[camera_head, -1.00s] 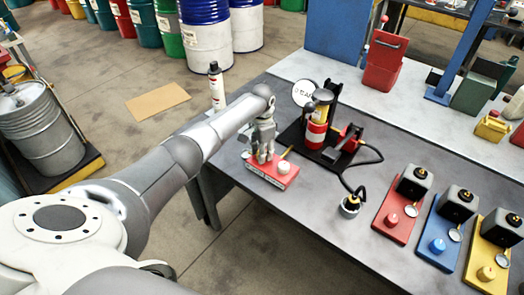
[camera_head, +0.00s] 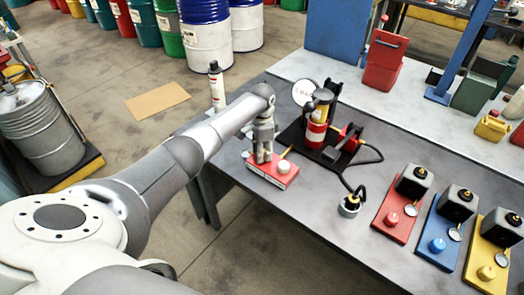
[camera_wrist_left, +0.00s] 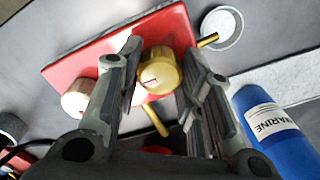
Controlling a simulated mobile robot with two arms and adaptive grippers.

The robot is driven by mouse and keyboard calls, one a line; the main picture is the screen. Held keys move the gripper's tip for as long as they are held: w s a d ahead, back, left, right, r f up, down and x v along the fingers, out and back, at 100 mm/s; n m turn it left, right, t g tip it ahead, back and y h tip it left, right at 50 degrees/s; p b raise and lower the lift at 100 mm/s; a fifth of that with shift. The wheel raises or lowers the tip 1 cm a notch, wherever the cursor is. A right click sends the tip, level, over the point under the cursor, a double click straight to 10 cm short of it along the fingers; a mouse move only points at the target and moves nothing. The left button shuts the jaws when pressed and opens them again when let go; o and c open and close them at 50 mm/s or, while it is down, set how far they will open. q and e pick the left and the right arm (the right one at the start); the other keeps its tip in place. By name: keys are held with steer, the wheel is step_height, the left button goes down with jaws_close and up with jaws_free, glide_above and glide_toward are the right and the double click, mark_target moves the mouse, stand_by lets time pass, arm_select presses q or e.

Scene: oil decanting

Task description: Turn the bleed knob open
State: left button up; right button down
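The bleed knob (camera_wrist_left: 160,74) is a brass-coloured round knob with a small red line, on a red block (camera_wrist_left: 65,62). In the left wrist view it sits between the two fingers of my left gripper (camera_wrist_left: 160,85), which appear to press on its sides. In the head view my left gripper (camera_head: 263,158) points down onto the red block (camera_head: 274,178) near the table's left edge, hiding the brass knob. A pale round knob (camera_wrist_left: 80,98) is on the same block, also visible in the head view (camera_head: 284,167). My right gripper is not in view.
A red canister unit (camera_head: 315,133) with a black hose stands right behind the block. A small cup (camera_head: 349,206) and red, blue and yellow stations stand to the right. A white bottle (camera_head: 217,87) stands behind my left arm. The wrist view shows a blue container (camera_wrist_left: 272,120).

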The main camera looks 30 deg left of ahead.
arm_select(q)
steer(key=o, duration=0.4)
steer(key=shift+r, duration=0.15)
step_height(320, 180, up, 12)
stand_by(0.3)
steer(key=shift+f, duration=0.2)
stand_by(0.3)
